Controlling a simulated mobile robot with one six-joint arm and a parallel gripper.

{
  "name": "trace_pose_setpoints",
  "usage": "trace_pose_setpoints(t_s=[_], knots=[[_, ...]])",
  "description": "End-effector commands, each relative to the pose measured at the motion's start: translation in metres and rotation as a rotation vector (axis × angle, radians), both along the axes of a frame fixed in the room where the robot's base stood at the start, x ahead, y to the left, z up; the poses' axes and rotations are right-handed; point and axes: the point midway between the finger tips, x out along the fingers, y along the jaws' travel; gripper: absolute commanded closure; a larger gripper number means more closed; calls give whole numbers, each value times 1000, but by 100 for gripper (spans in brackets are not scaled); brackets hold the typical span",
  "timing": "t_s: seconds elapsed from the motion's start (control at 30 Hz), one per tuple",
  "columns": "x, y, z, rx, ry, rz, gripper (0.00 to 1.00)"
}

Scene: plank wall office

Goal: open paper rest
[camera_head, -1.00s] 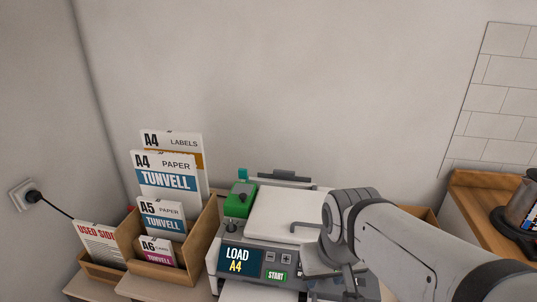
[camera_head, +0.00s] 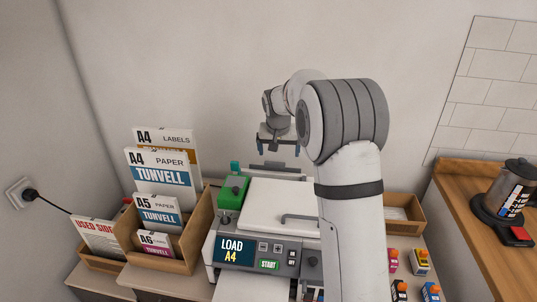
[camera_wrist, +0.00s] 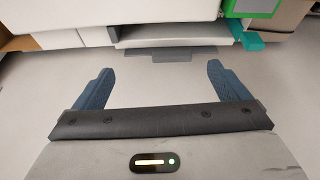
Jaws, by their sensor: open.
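The printer (camera_head: 267,205) stands against the wall, its screen reading LOAD A4. At its back edge is a low dark grey flap (camera_head: 288,169), seemingly the paper rest; how far it is folded out I cannot tell. In the wrist view a grey flap (camera_wrist: 172,55) sticks out from the printer's back edge, with a teal tab (camera_wrist: 247,38) to its right. My gripper (camera_head: 278,150) hangs above the back of the printer, open and empty. In the wrist view my gripper (camera_wrist: 160,80) has its blue fingers wide apart, short of the flap and not touching it.
Paper packs (camera_head: 160,180) stand in a wooden holder (camera_head: 190,235) left of the printer. A green part (camera_head: 232,193) sits at its left. Small ink bottles (camera_head: 420,262) and a wooden tray (camera_head: 412,213) are on the right.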

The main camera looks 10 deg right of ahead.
Motion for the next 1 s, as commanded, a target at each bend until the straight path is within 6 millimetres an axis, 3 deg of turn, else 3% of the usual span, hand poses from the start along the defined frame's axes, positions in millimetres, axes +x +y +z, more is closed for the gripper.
trace_pose_setpoints(t_s=[0.03,0.1,0.23,0.47,0.8,1.0], knots=[[19,1,-8,0,-4,-10,5],[37,3,-18,1,-14,-25,5],[59,4,-31,1,-27,-44,5],[73,3,-50,1,-31,-53,5],[91,-4,-97,2,-30,-53,5],[96,-6,-108,2,-33,-53,5]])
